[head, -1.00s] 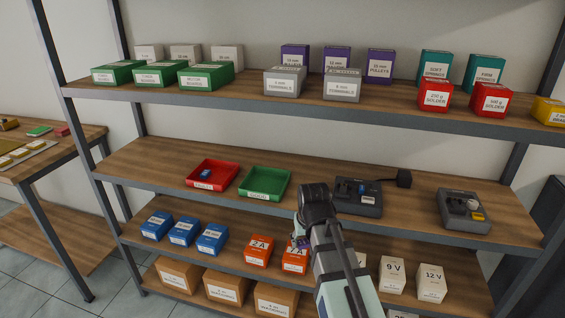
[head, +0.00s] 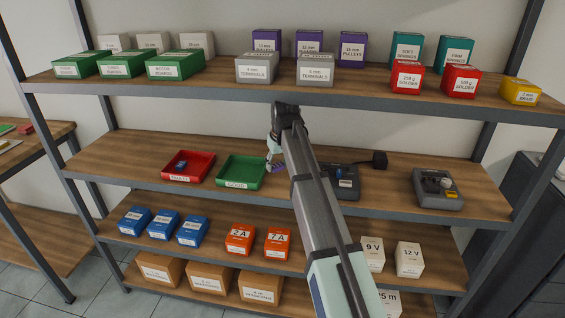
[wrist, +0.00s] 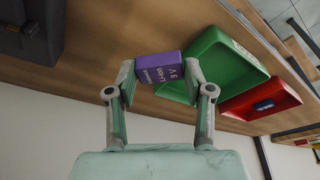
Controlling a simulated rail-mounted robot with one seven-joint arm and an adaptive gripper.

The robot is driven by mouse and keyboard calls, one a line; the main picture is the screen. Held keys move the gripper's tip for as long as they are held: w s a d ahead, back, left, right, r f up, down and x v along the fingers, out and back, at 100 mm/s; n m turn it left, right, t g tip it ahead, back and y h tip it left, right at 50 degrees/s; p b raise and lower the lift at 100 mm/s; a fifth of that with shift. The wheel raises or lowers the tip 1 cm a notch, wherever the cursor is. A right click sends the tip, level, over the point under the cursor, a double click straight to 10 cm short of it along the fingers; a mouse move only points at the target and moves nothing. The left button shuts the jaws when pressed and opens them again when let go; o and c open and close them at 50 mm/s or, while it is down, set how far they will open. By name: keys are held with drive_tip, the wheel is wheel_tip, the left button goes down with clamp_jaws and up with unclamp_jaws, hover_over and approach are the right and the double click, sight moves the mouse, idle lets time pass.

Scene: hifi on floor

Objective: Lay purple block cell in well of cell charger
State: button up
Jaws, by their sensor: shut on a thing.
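The purple block cell (wrist: 160,73) is between the fingertips of my gripper (wrist: 159,82), which is shut on it. White lettering shows on its face in the wrist view. In the head view my gripper (head: 273,155) is at the middle shelf, and a small part of the purple cell (head: 277,168) shows beside the green tray. A dark unit, apparently the cell charger (head: 348,190), stands to the right of my gripper with a blue piece on it. My arm hides its left part. In the wrist view a dark unit (wrist: 35,50) is cut off at the upper left.
A green tray marked GOOD (head: 241,171) is just left of my gripper, and a red tray (head: 188,167) with a blue cell is further left. A black plug (head: 379,159) and another dark unit (head: 437,188) stand right. The upper shelf (head: 210,89) overhangs.

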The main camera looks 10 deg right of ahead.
drive_tip(key=p, duration=0.2)
hover_over(283, 171)
wheel_tip(283, 171, down, 2)
drive_tip(key=shift+s+f+p, duration=0.15)
drive_tip(key=shift+p, duration=0.15)
drive_tip(key=shift+f+p, duration=0.65)
drive_tip(key=shift+f, duration=1.15)
drive_tip(key=shift+f+p, duration=0.3)
drive_tip(key=shift+w+f, duration=0.2)
drive_tip(key=shift+f, duration=0.1)
drive_tip(key=shift+f, duration=0.15)
drive_tip(key=o, duration=1.1)
drive_tip(key=shift+o, duration=0.2)
